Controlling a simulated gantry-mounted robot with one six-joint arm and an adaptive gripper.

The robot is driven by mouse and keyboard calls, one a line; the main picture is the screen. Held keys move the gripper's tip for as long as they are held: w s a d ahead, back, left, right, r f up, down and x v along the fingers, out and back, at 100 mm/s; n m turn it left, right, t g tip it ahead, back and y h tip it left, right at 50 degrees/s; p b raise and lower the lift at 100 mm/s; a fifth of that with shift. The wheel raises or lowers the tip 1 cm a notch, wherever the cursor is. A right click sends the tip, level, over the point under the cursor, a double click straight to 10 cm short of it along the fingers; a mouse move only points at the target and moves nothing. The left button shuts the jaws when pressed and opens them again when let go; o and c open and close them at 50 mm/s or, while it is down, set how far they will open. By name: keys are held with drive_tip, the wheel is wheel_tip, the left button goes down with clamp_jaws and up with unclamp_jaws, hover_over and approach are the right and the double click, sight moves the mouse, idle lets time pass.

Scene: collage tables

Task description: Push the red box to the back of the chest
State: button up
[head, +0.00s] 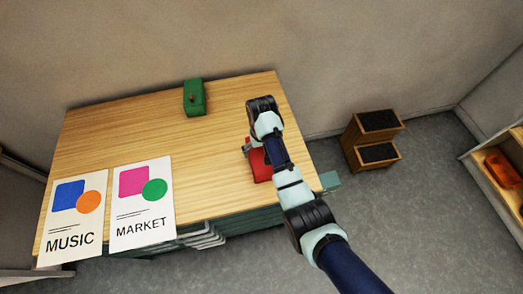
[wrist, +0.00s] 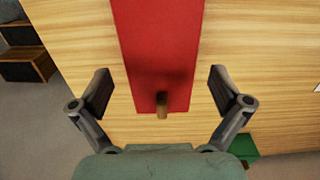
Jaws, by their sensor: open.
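The red box (head: 261,168) lies on the light wooden top of the chest (head: 130,130), near its right side, partly hidden under my arm in the head view. In the wrist view the red box (wrist: 157,45) is long, with a small wooden knob at its near end. My gripper (head: 249,146) is at the box in the head view. In the wrist view my gripper (wrist: 160,88) is open, with one finger on each side of the box and a gap to both sides. I cannot tell its height above the top.
A green box (head: 194,98) stands at the back of the chest. MUSIC (head: 73,217) and MARKET (head: 142,203) posters lie at the front left. A dark-topped step stool (head: 372,138) stands on the floor to the right. The middle of the top is clear.

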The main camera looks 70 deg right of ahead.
drive_tip(key=shift+f, duration=0.1)
wheel_tip(320, 180, down, 8)
drive_tip(key=shift+r+b, duration=0.2)
drive_tip(key=shift+b, duration=0.5)
drive_tip(key=shift+c, duration=0.3)
drive_tip(key=c, duration=0.9)
